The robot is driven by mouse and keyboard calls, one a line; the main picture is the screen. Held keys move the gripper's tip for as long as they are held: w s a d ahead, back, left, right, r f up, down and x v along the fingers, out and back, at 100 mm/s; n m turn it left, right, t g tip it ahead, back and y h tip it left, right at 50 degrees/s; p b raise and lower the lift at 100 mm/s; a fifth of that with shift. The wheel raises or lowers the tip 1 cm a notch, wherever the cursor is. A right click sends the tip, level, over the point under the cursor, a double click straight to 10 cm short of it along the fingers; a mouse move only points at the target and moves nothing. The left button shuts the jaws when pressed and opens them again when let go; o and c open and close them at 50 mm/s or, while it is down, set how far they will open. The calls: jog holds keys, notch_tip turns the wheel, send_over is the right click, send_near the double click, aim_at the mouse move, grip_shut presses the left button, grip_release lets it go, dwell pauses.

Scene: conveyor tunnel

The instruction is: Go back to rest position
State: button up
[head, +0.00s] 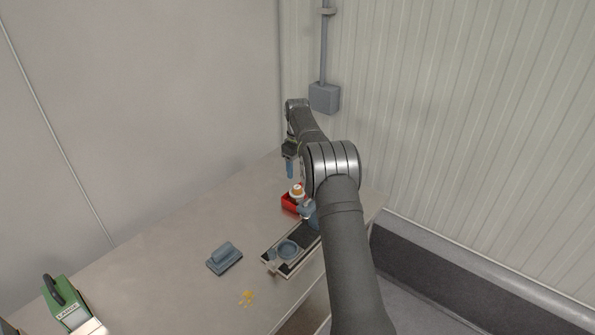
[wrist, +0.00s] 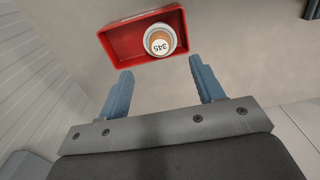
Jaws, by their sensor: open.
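My gripper (wrist: 161,88) is open in the wrist view, with its two blue fingers wide apart and nothing between them. In the head view my gripper (head: 290,170) points down above the far part of the table. A red tray (wrist: 122,40) lies beyond the fingertips in the wrist view. A white cup-like item with an orange-brown top marked 345 (wrist: 160,40) stands inside the tray. In the head view the red tray (head: 289,205) and the item (head: 297,190) are below my gripper, partly hidden by my arm.
A green device (head: 68,303) stands at front left. The table's left-middle is clear.

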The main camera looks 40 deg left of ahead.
aim_at(297, 187)
jog(key=shift+f, duration=0.15)
notch_tip(297, 187, down, 12)
jog(key=shift+r, duration=2)
jog(key=shift+f, duration=0.1)
